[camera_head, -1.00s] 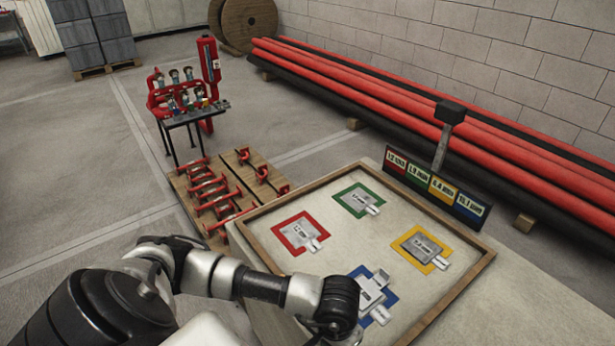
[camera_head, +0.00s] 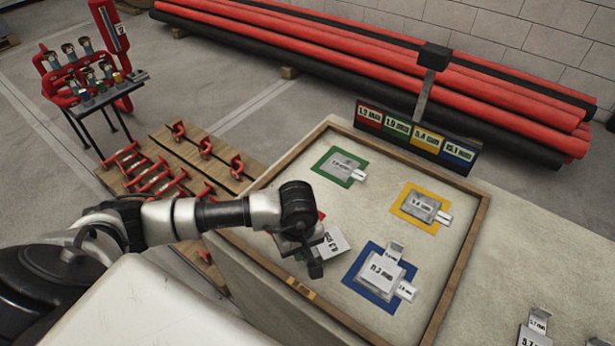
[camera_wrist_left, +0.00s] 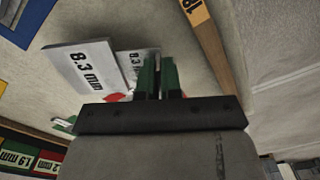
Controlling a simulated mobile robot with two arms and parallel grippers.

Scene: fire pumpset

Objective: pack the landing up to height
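My left gripper (camera_head: 312,262) is over the red square (camera_head: 321,215) of the tray, which it mostly covers. It appears shut on the tab of an 8.3 mm plate (camera_head: 331,243), which juts out to the right. In the left wrist view the tab meets the green fingers (camera_wrist_left: 159,75), and the plate (camera_wrist_left: 82,68) reads 8.3 mm. The blue square (camera_head: 361,291) carries stacked plates, the top one (camera_head: 380,272) reading 11.3 mm. Single plates lie on the green square (camera_head: 325,160) and yellow square (camera_head: 401,208). My right gripper is out of view.
The wooden-rimmed tray (camera_head: 465,250) sits on a pale bench. A sign with coloured thickness labels (camera_head: 415,135) stands behind it. More labelled plates (camera_head: 535,332) lie at the bottom right. Red pipes (camera_head: 385,80) lie by the wall. Red clamps on boards (camera_head: 165,165) are at left.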

